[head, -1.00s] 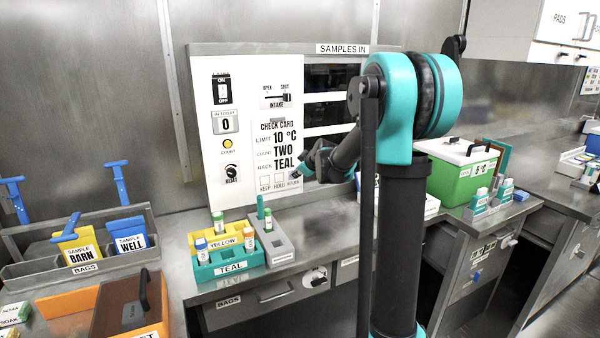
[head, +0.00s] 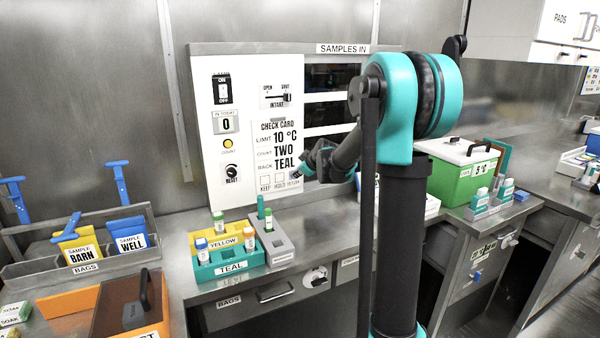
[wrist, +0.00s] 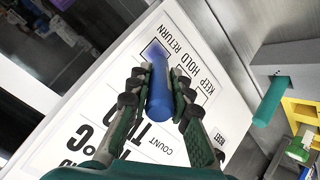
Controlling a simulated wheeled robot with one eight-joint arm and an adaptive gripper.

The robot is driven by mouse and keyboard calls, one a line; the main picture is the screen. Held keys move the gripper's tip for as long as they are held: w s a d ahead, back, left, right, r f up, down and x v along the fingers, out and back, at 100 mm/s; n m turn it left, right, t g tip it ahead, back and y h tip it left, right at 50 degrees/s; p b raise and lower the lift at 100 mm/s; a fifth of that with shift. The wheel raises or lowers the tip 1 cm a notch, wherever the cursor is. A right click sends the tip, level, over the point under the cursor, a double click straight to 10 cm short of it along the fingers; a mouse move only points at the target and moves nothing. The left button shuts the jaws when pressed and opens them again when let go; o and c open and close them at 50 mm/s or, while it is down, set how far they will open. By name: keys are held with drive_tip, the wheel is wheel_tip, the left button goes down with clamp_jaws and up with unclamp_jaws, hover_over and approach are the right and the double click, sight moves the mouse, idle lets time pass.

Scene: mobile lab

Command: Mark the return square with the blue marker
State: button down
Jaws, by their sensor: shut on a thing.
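The check card (head: 262,150) is on the white panel, with KEEP, HOLD and RETURN squares along its bottom. My gripper (head: 302,172) is close to the RETURN square at the card's lower right. In the wrist view my gripper (wrist: 158,100) is shut on the blue marker (wrist: 160,88), which points at the card. The marker's far end is at the RETURN square (wrist: 147,50) and covers part of it. I cannot tell whether the tip touches the card or whether there is ink in the square. The HOLD square is partly hidden by a finger.
A grey holder (head: 283,250) with a teal marker (head: 261,207) stands on the counter below, beside the teal rack (head: 205,272) and yellow rack (head: 210,240) of capped tubes. The panel carries switches and a RESET knob (head: 231,171). A green box (head: 455,183) stands right of my arm.

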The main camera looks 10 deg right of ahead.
drive_tip(key=shift+a, duration=0.25)
drive_tip(key=shift+w+d, duration=0.25)
drive_tip(key=shift+d, duration=0.95)
drive_tip(key=s+d, duration=0.1)
drive_tip(key=s, duration=0.4)
drive_tip(key=shift+s+d, duration=0.4)
idle(0.3)
drive_tip(key=s, duration=0.1)
drive_tip(key=s+d, duration=0.1)
drive_tip(key=shift+s, duration=0.4)
